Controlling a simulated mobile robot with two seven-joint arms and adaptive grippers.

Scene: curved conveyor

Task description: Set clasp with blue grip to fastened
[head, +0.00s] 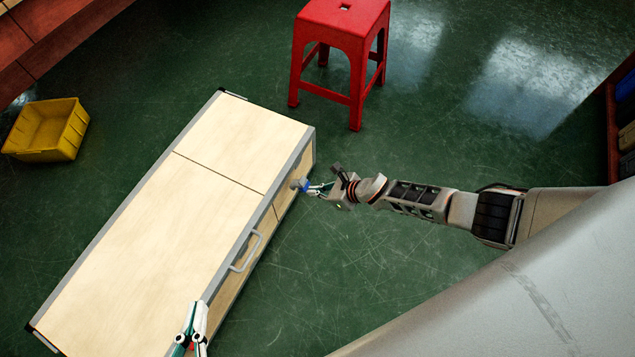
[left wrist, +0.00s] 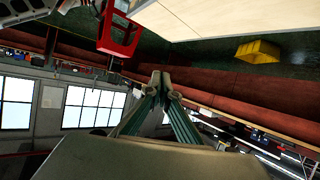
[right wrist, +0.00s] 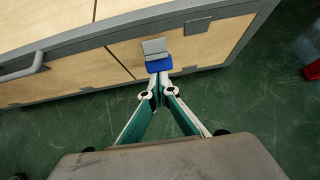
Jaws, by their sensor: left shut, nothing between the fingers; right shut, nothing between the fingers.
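The clasp (head: 298,184) is a small grey plate with a blue grip on the side of a wooden case with grey edges (head: 308,140). In the right wrist view the grey plate (right wrist: 154,46) lies above the blue grip (right wrist: 158,65). My right gripper (head: 312,189) is shut, its tips right at the lower edge of the blue grip; I cannot tell whether they touch. The tips also show in the right wrist view (right wrist: 160,76). My left gripper (head: 194,312) is shut and empty at the case's near edge; it also shows in the left wrist view (left wrist: 160,78).
A grey handle (head: 246,252) sticks out from the case's side, left of the clasp in the right wrist view. A red stool (head: 342,40) stands behind, and a yellow bin (head: 47,130) lies at the left.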

